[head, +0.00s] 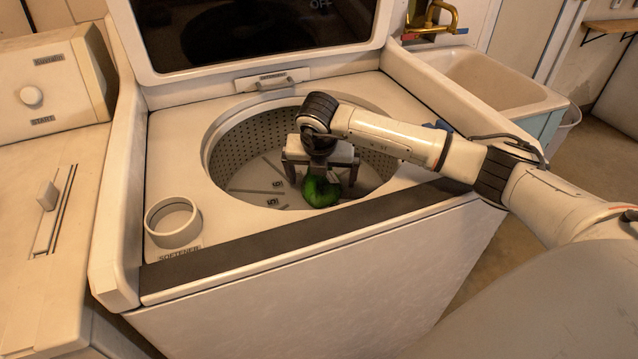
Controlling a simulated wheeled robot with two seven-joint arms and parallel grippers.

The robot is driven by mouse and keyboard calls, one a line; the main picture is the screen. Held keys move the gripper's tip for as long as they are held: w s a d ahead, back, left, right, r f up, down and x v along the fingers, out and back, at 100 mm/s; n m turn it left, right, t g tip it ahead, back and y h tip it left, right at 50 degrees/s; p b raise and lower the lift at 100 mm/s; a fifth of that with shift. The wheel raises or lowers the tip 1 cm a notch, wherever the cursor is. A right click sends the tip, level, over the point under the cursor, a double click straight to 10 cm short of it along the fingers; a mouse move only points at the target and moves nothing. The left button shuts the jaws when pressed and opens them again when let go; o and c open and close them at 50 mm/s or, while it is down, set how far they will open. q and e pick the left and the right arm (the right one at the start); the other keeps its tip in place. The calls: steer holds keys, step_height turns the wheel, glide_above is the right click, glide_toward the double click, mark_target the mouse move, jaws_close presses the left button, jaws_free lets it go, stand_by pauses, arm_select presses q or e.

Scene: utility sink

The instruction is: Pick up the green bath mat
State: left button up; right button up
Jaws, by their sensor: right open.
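The green bath mat (321,193) is a small crumpled bundle inside the washing machine's drum (235,153), toward its front right. My right gripper (320,180) reaches down into the drum from the right, its two fingers spread on either side of the mat. The gripper's body hides the top of the mat. I cannot tell whether the fingers touch it. My left gripper is out of view.
The drum's round rim and the raised lid (255,35) surround the opening. A softener cup (173,222) stands at the front left of the machine top. A control panel (50,85) is at the left. A sink (490,80) with a brass faucet (432,18) is at the back right.

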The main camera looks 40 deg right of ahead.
steer(key=shift+f, duration=0.2)
steer(key=shift+w+d+r, duration=0.1)
steer(key=c, duration=1.3)
